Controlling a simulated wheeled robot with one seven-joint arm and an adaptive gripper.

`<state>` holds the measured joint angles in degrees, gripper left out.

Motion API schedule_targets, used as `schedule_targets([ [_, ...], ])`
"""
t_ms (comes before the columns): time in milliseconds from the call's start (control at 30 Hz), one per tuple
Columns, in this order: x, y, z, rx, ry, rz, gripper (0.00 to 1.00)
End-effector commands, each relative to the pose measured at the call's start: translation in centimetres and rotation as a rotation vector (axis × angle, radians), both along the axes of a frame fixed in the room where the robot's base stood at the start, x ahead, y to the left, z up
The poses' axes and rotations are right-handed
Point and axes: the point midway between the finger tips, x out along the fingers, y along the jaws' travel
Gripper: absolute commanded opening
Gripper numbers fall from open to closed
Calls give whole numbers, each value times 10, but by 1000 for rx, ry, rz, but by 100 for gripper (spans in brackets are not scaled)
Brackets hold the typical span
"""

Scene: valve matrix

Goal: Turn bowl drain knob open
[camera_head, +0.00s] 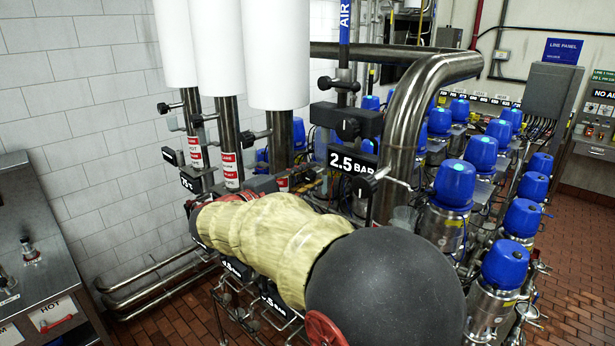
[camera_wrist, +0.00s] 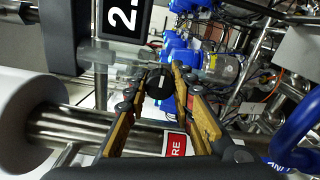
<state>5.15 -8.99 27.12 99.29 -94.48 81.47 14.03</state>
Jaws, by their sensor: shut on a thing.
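In the wrist view a small black knob (camera_wrist: 160,88) sits between the fingertips of my gripper (camera_wrist: 159,74). The two tan-padded fingers close in from both sides and my gripper is shut on the knob. A clear bowl (camera_wrist: 112,60) lies beside the knob on the left, partly behind the left finger. I cannot read the knob's turn angle. The black regulator body (camera_head: 346,121) shows above a black 2.5 BAR sign (camera_head: 352,161).
A large steel pipe (camera_head: 405,110) bends down just right of the regulator. Several blue-capped valves (camera_head: 455,183) fill the right side. White-wrapped vertical pipes (camera_head: 278,55) stand at the left. A steel counter (camera_head: 40,240) is at the far left. Brick floor (camera_head: 575,270) is open at the right.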

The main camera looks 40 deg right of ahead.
Motion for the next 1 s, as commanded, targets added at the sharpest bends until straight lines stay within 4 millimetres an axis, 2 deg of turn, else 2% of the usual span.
schedule_targets([
  [167, 0, 0, -1, 1, 2, 1, 0],
  [200, 0, 0, -1, 1, 2, 1, 26],
  [500, 0, 0, -1, 0, 0, 0, 43],
  [833, 0, 2, 0, 0, -1, 1, 43],
  [1000, 0, 19, 0, 0, -1, 4, 43],
])
